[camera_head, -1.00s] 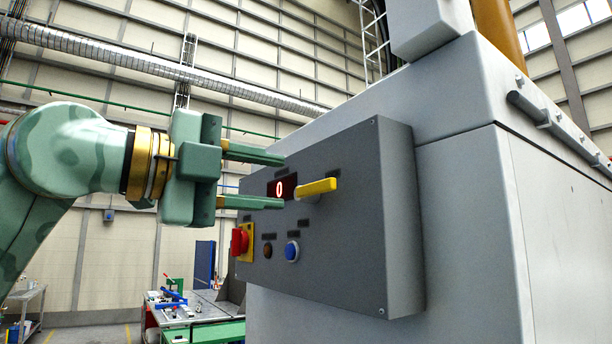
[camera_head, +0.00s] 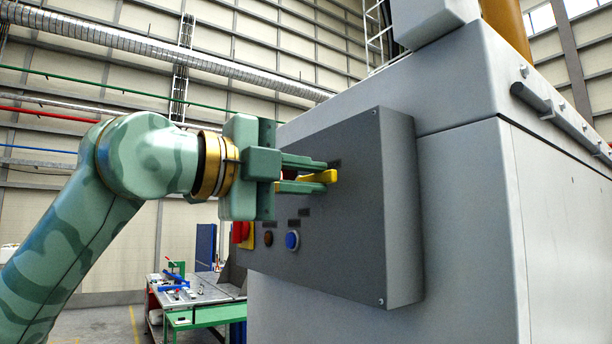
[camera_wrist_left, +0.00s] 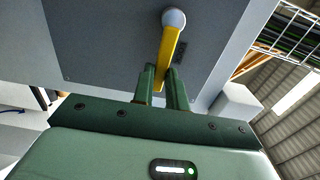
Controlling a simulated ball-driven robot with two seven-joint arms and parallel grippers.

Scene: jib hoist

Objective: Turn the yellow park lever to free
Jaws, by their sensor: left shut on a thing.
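The yellow park lever (camera_head: 318,177) sticks out from the dark grey control panel (camera_head: 345,240). My left gripper (camera_head: 318,174) is at the lever with its two green fingers shut on it, one finger above the other in the head view. In the left wrist view the lever (camera_wrist_left: 168,48) runs from a pale round hub (camera_wrist_left: 173,18) down to between the fingertips (camera_wrist_left: 163,75). The fingers partly hide the lever in the head view, and the red display is mostly covered. My right gripper is not in view.
A blue button (camera_head: 292,240), a brown button (camera_head: 268,238) and a red switch on a yellow plate (camera_head: 241,232) sit below on the panel, close under the gripper. A workbench (camera_head: 190,296) stands farther back at lower left.

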